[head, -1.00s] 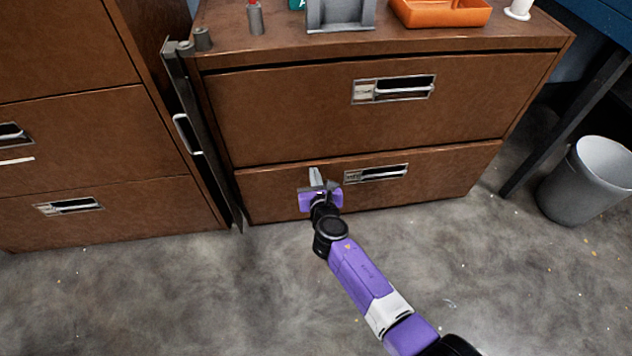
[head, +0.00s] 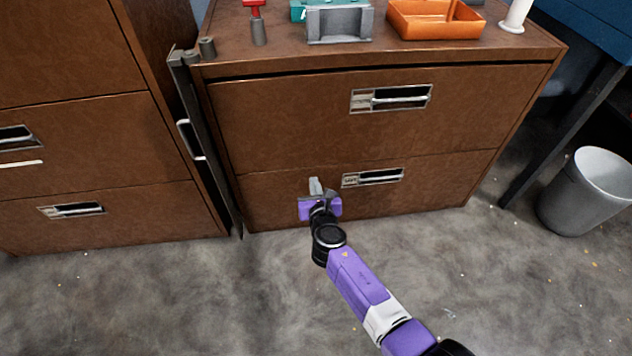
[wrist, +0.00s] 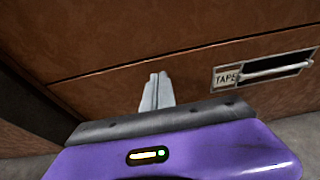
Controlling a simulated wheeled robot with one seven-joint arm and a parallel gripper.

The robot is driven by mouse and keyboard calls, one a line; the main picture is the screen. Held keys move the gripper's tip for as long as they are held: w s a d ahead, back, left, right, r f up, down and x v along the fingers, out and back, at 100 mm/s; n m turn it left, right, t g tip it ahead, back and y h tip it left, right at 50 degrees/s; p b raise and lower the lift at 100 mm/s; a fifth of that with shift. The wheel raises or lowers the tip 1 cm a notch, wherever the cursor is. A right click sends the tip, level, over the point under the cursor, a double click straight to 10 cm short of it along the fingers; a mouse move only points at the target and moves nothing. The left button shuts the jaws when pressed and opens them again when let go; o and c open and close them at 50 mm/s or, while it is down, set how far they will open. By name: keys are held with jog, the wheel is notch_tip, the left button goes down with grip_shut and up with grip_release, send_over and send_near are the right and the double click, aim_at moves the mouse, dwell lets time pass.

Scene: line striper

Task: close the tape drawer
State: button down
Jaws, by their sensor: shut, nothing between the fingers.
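The tape drawer (head: 420,190) is the lower drawer of the right brown cabinet. Its front looks flush, or nearly so, with the drawer above, with only a thin seam between them. In the wrist view its handle carries a TAPE label (wrist: 227,77), and the drawer front (wrist: 110,95) fills the middle. My gripper (head: 315,182) is shut and empty, its fingers pointing at the left part of the drawer front, left of the handle. The fingertips (wrist: 158,76) show close to the front near the seam; I cannot tell whether they touch.
The upper drawer (head: 290,125) looks shut. A dark metal bar with a handle (head: 188,138) stands upright at the cabinet's left edge. Another brown cabinet (head: 70,130) is at left. A grey bin (head: 585,195) stands at right. The floor in front is clear.

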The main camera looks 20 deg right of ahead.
jog(key=p+v, duration=0.5)
jog(key=v, duration=0.6)
jog(key=shift+f, duration=0.15)
jog(key=s+a+r+m+t+y, duration=0.1)
jog(key=s+a+r+m+y, duration=0.25)
jog(key=m, duration=0.55)
jog(key=s+a+r+m+t+y, duration=0.1)
jog(key=s+a+r+m, duration=0.1)
jog(key=s+r+m, duration=0.4)
jog(key=s+d+r+m, duration=0.2)
jog(key=s+r+m, duration=0.35)
jog(key=s, duration=0.55)
jog(key=s+d+r+m+g, duration=0.1)
jog(key=s+r+m, duration=0.4)
jog(key=s, duration=0.5)
jog(key=s+d+r+m, duration=0.25)
jog(key=s+m, duration=0.45)
jog(key=s, duration=0.4)
notch_tip(320, 180, up, 29)
jog(key=p, duration=2.8)
jog(key=shift+w+a, duration=0.25)
jog(key=shift+a, duration=0.25)
